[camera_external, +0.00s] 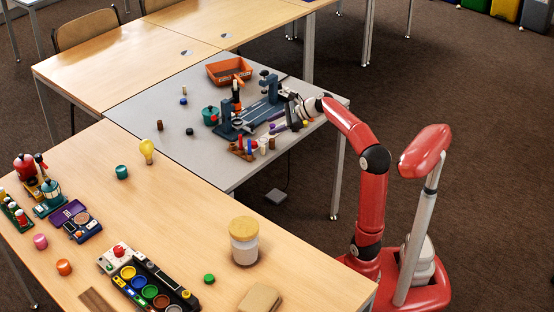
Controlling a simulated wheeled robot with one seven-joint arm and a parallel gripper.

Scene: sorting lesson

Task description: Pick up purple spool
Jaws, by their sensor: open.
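A small purple piece (277,128), which looks like the purple spool, lies on the grey table near its right side. It is tiny in this view and partly crowded by dark parts beside it, so its exact shape is unclear. My gripper (291,120) is at the end of the red arm, low over the right part of the grey table, close to the purple piece. Its jaws are open, though the fingers are small and partly hidden here. I cannot tell whether they touch anything.
A blue-grey stand (231,129) is left of my gripper. A wooden rack with colored pegs (240,153) stands in front. The grey table (150,98) is mostly clear at far left.

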